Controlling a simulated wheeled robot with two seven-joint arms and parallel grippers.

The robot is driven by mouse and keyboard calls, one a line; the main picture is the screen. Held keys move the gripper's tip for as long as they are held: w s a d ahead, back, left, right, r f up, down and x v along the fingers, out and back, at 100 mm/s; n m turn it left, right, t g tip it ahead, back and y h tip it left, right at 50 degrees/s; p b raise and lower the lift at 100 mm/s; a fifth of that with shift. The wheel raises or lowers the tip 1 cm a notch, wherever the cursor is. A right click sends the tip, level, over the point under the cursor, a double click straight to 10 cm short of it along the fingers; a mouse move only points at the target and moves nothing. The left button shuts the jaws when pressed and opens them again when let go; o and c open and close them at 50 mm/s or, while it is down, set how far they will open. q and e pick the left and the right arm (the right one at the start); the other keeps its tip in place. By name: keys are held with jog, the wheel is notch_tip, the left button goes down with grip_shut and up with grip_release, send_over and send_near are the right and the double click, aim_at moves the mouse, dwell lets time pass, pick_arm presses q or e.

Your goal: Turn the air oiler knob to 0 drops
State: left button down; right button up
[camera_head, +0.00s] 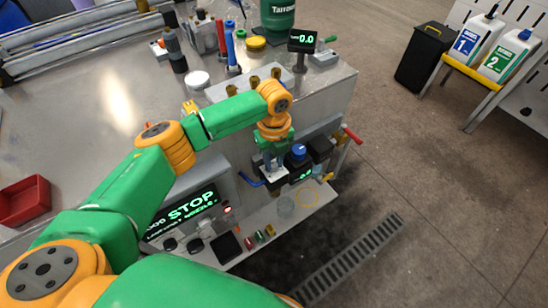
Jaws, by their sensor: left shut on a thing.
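My left gripper (271,163) comes down from above onto the dark air unit on the front of the machine bench. It is shut on a small part at the top of the air oiler (272,182), likely its knob, which the fingers hide. A blue knob (299,151) stands just right of the gripper, apart from it. Below this knob is a small green-lit display (301,174), whose digits are too small to read surely. My right gripper is not in view.
A screen reading STOP (190,207) is left of the oiler. A blue lever (250,181) and a red handle (352,135) flank the air unit. A display reading 0.0 (302,40) stands on the bench.

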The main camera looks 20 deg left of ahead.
pick_arm(q)
jog(key=n+p, duration=0.2)
jog(key=shift+r+p, duration=0.25)
jog(key=shift+p, duration=0.05)
jog(key=shift+n+p, duration=0.7)
jog(key=shift+n, duration=0.4)
jog(key=n+p, duration=0.3)
jog(key=n, duration=0.2)
jog(key=shift+f+n, duration=0.15)
jog(key=shift+n, duration=0.15)
jog(key=n+p, duration=0.2)
jog(key=n, duration=0.4)
jog(key=shift+p, duration=0.3)
jog(key=n, duration=0.3)
jog(key=shift+n+p, duration=0.3)
jog(key=shift+p, duration=0.1)
jog(key=shift+f+n, duration=0.1)
jog(key=shift+n, duration=1.3)
jog(key=shift+p, duration=0.3)
jog(key=c, duration=0.7)
grip_release()
